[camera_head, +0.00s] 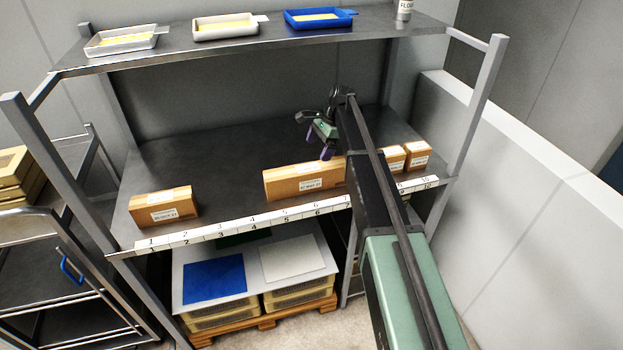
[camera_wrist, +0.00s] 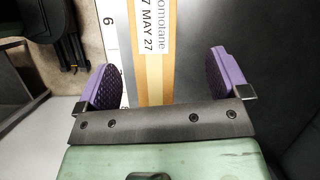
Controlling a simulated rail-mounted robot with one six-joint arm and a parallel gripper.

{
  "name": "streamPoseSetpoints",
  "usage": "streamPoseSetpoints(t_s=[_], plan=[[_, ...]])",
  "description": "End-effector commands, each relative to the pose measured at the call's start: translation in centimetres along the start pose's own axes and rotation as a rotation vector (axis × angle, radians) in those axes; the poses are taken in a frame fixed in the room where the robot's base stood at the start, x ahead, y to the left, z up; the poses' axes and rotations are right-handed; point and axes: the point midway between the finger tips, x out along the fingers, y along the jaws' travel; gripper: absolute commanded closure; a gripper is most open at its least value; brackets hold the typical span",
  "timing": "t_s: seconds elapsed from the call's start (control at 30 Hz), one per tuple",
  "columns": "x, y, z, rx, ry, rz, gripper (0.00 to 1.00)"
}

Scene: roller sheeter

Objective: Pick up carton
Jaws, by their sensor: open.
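A long brown carton (camera_head: 300,181) with a white label lies on the middle shelf behind the numbers 5 to 7. A smaller carton (camera_head: 163,206) stands at the left near the numbers 1 and 2. Two small cartons (camera_head: 417,154) stand at the right, partly behind my arm. My gripper (camera_head: 320,142) is open, its purple fingers above and behind the long carton's right part. In the wrist view my gripper (camera_wrist: 163,62) has its fingers apart, with a labelled carton (camera_wrist: 153,72) showing between them. The label partly reads "omotane" and "MAY 27". The fingers appear clear of it.
A numbered white strip (camera_head: 240,226) runs along the shelf's front edge. An upper shelf (camera_head: 265,46) holds trays and a canister. Shelf posts (camera_head: 478,105) stand at the sides. Boxes on a pallet (camera_head: 268,321) are below. The shelf is clear between the left and long cartons.

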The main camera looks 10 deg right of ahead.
Motion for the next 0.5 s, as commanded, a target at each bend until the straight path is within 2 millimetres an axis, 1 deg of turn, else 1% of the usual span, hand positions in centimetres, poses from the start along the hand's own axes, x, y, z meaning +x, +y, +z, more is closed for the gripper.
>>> streamPoseSetpoints(t_s=[0.03,0.1,0.2,0.27,0.37,0.4,0.5], plan=[[0.0,0.2,0.3,0.075,-0.011,0.001,0.06],[0.0,0.5,0.4,0.148,-0.012,0.003,0.06],[0.1,0.5,0.4,0.171,-0.011,0.003,0.06],[0.6,0.6,0.4,0.170,-0.010,0.003,0.06],[2.5,0.7,0.2,0.168,-0.010,0.004,0.06],[3.5,0.7,0.1,0.167,-0.010,0.004,0.06],[5.6,0.7,0.2,0.167,-0.009,0.004,0.06]])
